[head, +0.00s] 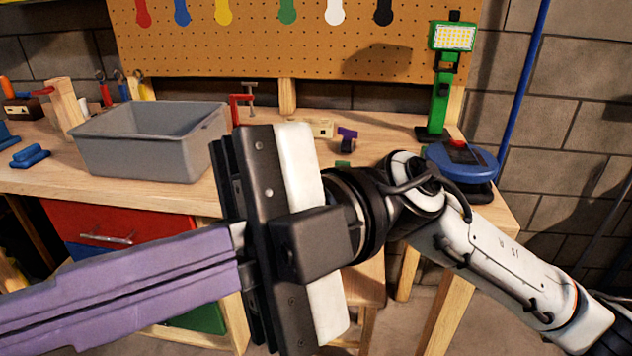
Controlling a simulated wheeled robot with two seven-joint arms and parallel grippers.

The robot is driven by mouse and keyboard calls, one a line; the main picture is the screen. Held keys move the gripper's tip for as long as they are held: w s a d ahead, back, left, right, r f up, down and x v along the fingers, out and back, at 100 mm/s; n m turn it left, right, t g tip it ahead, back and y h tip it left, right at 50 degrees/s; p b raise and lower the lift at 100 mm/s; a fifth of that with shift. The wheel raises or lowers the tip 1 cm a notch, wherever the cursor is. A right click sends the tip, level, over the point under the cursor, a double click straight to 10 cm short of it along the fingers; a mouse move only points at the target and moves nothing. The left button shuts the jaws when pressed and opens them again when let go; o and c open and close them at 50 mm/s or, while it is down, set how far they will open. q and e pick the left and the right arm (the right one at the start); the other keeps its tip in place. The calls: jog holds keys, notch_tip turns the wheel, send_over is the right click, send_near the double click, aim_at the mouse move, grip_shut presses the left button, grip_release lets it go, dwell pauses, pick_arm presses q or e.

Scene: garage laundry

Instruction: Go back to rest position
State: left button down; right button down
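My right gripper (120,292) reaches across the front of the head view from the right. Its black and white body is in the middle, and its long purple fingers point left. The fingers lie against each other with only a thin dark line between them. Their tips run out of the left edge, and I see nothing held between them. The gripper is in front of the workbench, close to the camera, and hides part of the bench front. My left gripper is not in view.
The wooden workbench (375,180) holds a grey bin (140,165), a red clamp (236,108), a green work lamp (440,95) and a round blue device (462,158). A pegboard (270,50) stands behind. Red drawers (130,228) are below. A blue pole (522,75) leans at the right wall.

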jog(key=w+d+f+m+t+y, duration=0.1)
jog(key=w+d+m+t+y, duration=0.1)
jog(key=w+m+t+y, duration=0.6)
jog(key=w+d+f+m+t+y, duration=0.1)
jog(key=w+d+m+t+y, duration=0.2)
jog(key=w+m+t, duration=0.75)
jog(key=w+d+f+m+t+h+p, duration=0.1)
jog(key=w+d+f+m+t+h, duration=0.25)
jog(key=f+m+t+h, duration=0.3)
jog(key=w+d+f+m+t+h, duration=0.3)
jog(key=w+f+m+t+h, duration=0.25)
jog(key=f+t, duration=0.2)
jog(key=s+d+f+m+g+h, duration=0.2)
jog(key=d+f+h, duration=0.25)
jog(key=f, duration=0.75)
jog(key=s+d+f+m+g+h, duration=0.25)
jog(key=d+f+h, duration=0.2)
jog(key=f, duration=0.75)
jog(key=s+d+f+g+h, duration=0.1)
jog(key=s+d+f+g, duration=0.2)
jog(key=s+f, duration=0.4)
jog(key=s+d+f+m+g+h+p, duration=0.1)
jog(key=s+d+f+g, duration=0.2)
jog(key=s+f, duration=0.5)
jog(key=shift+d+f, duration=0.5)
jog(key=shift+d, duration=0.05)
